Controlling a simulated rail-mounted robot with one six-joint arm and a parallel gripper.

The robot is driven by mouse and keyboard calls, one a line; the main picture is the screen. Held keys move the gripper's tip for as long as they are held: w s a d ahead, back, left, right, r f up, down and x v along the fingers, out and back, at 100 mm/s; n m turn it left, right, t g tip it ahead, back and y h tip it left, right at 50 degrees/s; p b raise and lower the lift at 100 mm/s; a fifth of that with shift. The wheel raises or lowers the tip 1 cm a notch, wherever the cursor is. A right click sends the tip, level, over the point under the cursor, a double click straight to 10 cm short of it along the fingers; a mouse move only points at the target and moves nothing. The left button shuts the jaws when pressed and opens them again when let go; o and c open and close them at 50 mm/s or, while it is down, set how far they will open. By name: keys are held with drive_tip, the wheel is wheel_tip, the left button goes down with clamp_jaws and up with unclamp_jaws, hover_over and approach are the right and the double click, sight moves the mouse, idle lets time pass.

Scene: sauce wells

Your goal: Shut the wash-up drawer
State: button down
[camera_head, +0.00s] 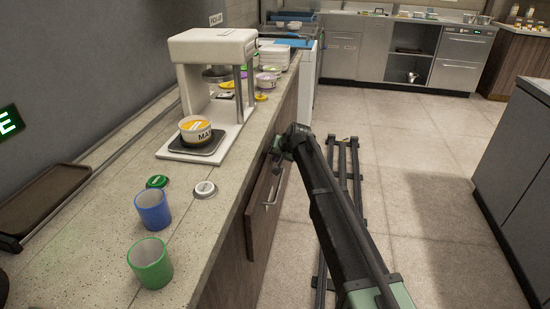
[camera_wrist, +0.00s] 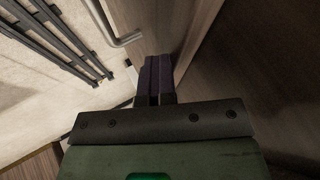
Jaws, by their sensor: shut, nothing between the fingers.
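The wash-up drawer has a dark wood front (camera_head: 257,205) with a metal bar handle (camera_head: 276,190), on the aisle side of the counter. Its front appears to stand out slightly from the counter side; how far is hard to tell. In the wrist view the drawer front (camera_wrist: 160,25) and handle (camera_wrist: 122,38) are at the top. My gripper (camera_head: 277,147) is at the far end of the drawer front, partly hidden by my arm. Its dark fingers (camera_wrist: 158,72) are together and empty, close to the wood. I cannot tell whether they touch it.
A counter (camera_head: 105,255) carries a blue cup (camera_head: 153,209), a green cup (camera_head: 150,263) and a white machine (camera_head: 213,60) holding a tub (camera_head: 195,131). Floor rails (camera_head: 343,165) run along the aisle. A grey cabinet (camera_head: 518,160) stands at right; the floor between is clear.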

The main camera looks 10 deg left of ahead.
drive_tip(key=shift+w+a, duration=0.1)
drive_tip(key=shift+a, duration=0.1)
drive_tip(key=s+d+r+p, duration=0.4)
drive_tip(key=d+r+p, duration=0.4)
drive_tip(key=d, duration=0.1)
drive_tip(key=s+d+f+m+g+h, duration=0.1)
drive_tip(key=s+d+f+g+h, duration=0.15)
drive_tip(key=s+d, duration=1.3)
drive_tip(key=s+d+f+m+g+h, duration=0.15)
drive_tip(key=s+d+h, duration=0.25)
drive_tip(key=s+d, duration=1.2)
wheel_tip(320, 180, up, 17)
drive_tip(key=s+a+p, duration=0.1)
drive_tip(key=a+p, duration=0.1)
drive_tip(key=p, duration=1.4)
drive_tip(key=shift+s+a+n+p, duration=0.2)
drive_tip(key=shift+a+n+p, duration=0.15)
drive_tip(key=shift+r+y, duration=0.1)
drive_tip(key=shift+y, duration=0.15)
